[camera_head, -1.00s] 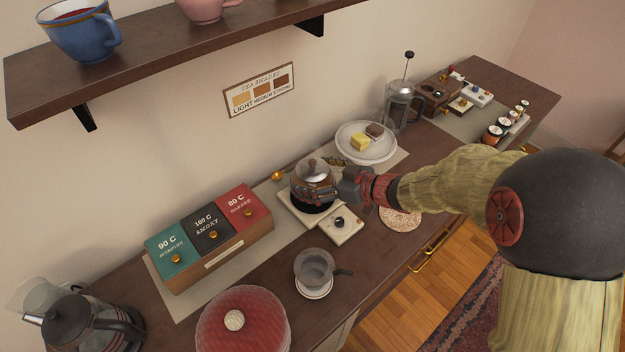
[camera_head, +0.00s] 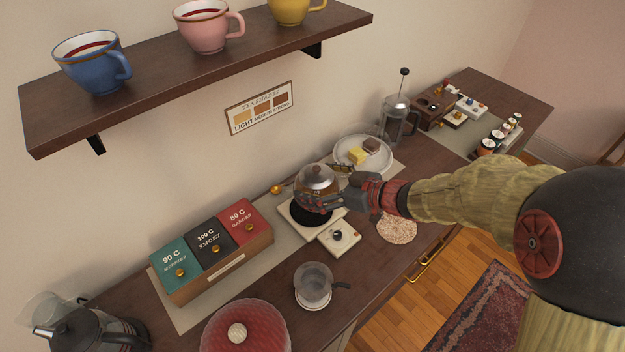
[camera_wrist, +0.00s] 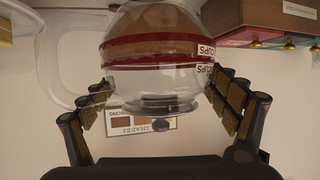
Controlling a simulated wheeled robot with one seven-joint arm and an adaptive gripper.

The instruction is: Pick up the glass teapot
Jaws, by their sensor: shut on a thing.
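The glass teapot (camera_head: 317,178), with brown liquid and a dark lid knob, is in my gripper (camera_head: 325,198) in the head view. It hangs just above the black round plate of the white warmer (camera_head: 298,222). In the wrist view the teapot (camera_wrist: 155,75) appears upside down between the two segmented fingers of my gripper (camera_wrist: 160,95), with red "CUPS" bands around it. Its clear curved handle or spout is at the left there; I cannot tell which. My gripper is shut on the teapot body, and its fingers partly cover it in the head view.
A tea box (camera_head: 215,250) with three coloured lids stands left of the warmer. A control box (camera_head: 340,237), a small glass cup (camera_head: 313,284) and a red dome (camera_head: 245,330) are in front. A plate (camera_head: 382,160) and French press (camera_head: 398,120) stand behind. A shelf (camera_head: 200,65) with cups is above.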

